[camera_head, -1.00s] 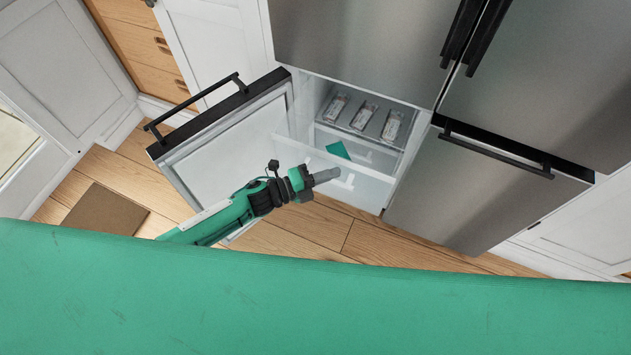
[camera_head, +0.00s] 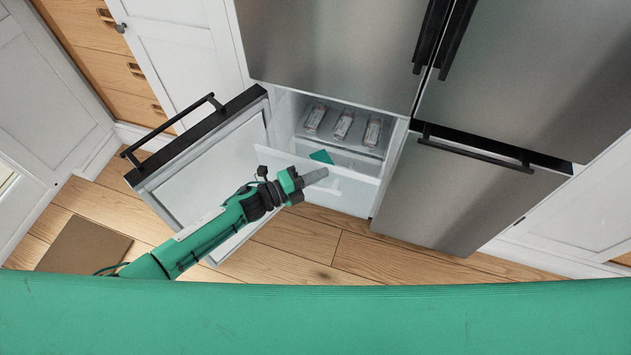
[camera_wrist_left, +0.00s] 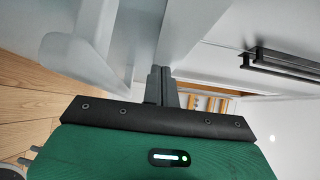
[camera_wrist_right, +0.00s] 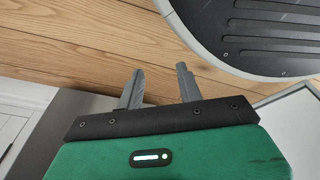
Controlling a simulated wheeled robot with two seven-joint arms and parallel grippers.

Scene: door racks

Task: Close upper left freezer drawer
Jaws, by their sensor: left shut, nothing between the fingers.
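The freezer drawer (camera_head: 343,190) is white and translucent, in the open lower left compartment of the steel fridge. Its front stands out from the compartment, and a teal item (camera_head: 321,157) shows behind that front. My left gripper (camera_head: 318,176) is shut and empty, in front of the drawer front; whether it touches cannot be told. In the left wrist view the left fingers (camera_wrist_left: 160,78) are together, with white panels beyond them. My right gripper (camera_wrist_right: 160,78) is open and empty, above the wood floor in the right wrist view; it is hidden in the head view.
The freezer door (camera_head: 205,165) with a black bar handle stands open at left, with my left arm in front of it. Three packages (camera_head: 343,125) lie inside the compartment. The right freezer door (camera_head: 460,200) is shut. A brown mat (camera_head: 85,247) lies on the floor.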

